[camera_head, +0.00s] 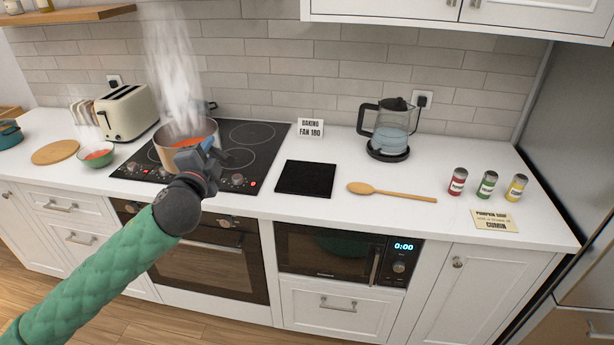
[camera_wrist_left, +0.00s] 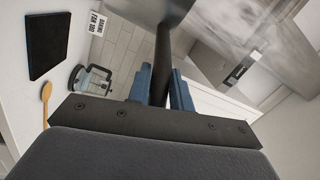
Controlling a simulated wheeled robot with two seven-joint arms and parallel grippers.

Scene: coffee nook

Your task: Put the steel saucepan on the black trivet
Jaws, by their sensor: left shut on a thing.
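The steel saucepan (camera_head: 168,155) holds orange-red soup and steams heavily. In the head view it is at the front left of the black hob, partly behind my left gripper (camera_head: 205,150). My left gripper is shut on the saucepan's dark handle (camera_wrist_left: 162,50), which passes between the blue fingers in the left wrist view (camera_wrist_left: 161,88). I cannot tell whether the pan's base touches the hob. The black trivet (camera_head: 305,178) is a flat square on the white counter, right of the hob, and is bare. It also shows in the left wrist view (camera_wrist_left: 50,45). My right gripper is not in view.
A wooden spoon (camera_head: 392,191) lies right of the trivet. A glass kettle (camera_head: 390,130) stands behind it, and a "BAKING FAN 180" sign (camera_head: 310,128) stands behind the trivet. A toaster (camera_head: 125,112) and a green bowl (camera_head: 98,157) are left of the hob. Several spice jars (camera_head: 487,184) stand far right.

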